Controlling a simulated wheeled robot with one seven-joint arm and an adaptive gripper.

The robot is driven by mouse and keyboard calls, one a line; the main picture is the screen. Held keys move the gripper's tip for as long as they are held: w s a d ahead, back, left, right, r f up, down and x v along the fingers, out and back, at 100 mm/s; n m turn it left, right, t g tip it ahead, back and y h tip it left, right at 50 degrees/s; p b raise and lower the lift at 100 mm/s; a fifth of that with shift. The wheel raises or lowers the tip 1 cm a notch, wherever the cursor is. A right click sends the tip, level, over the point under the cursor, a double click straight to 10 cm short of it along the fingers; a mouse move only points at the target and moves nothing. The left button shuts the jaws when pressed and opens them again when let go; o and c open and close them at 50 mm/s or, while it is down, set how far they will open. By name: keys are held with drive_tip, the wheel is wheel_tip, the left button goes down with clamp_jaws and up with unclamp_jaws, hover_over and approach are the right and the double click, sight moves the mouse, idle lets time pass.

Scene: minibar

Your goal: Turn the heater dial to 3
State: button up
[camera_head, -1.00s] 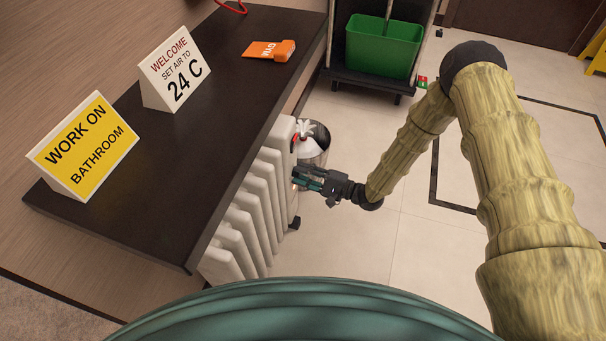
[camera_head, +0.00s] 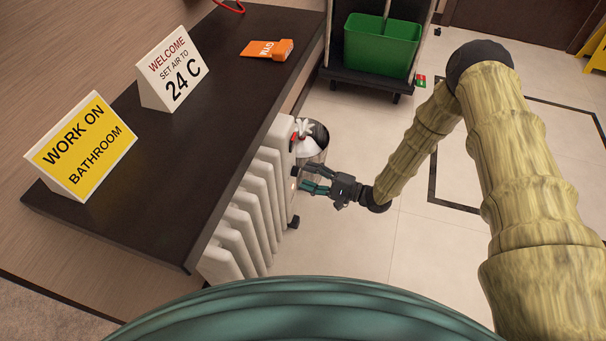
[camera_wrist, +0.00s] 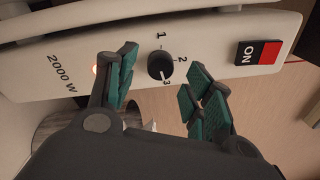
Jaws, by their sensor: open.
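The heater (camera_head: 258,200) is a white ribbed radiator beside the dark counter. Its end panel (camera_wrist: 205,40) fills the top of the wrist view. The black round dial (camera_wrist: 160,65) sits on that panel beside the numbers 1, 2 and 3. The 3 is at the dial's lower edge; I cannot clearly tell the pointer's setting. My gripper (camera_head: 305,179) is open and empty, just off the heater's end. In the wrist view its green-padded fingers stand apart on either side of the dial, with no visible contact. The dial is not discernible in the head view.
A red and black ON switch (camera_wrist: 257,52) and an orange light (camera_wrist: 95,70) flank the dial. A metal bin (camera_head: 312,140) stands behind the gripper. Floor to the right is open.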

drive_tip(key=v, duration=0.9)
drive_tip(key=shift+d, duration=0.1)
drive_tip(key=shift+f, duration=0.1)
drive_tip(key=s+d+f+n+h, duration=0.2)
drive_tip(key=s+f+n+h, duration=0.1)
drive_tip(key=s+f+h, duration=0.8)
drive_tip(key=s+d+r+n+g+h, duration=0.25)
drive_tip(key=s+d, duration=0.25)
drive_tip(key=s, duration=0.7)
drive_tip(key=s+d+r+n+g+h, duration=0.25)
drive_tip(key=s+d+g, duration=0.2)
drive_tip(key=s, duration=0.75)
wheel_tip(320, 180, up, 28)
drive_tip(key=p, duration=2.9)
drive_tip(key=shift+w+n+h, duration=0.3)
drive_tip(key=shift+w+h, duration=0.1)
drive_tip(key=shift+w, duration=0.05)
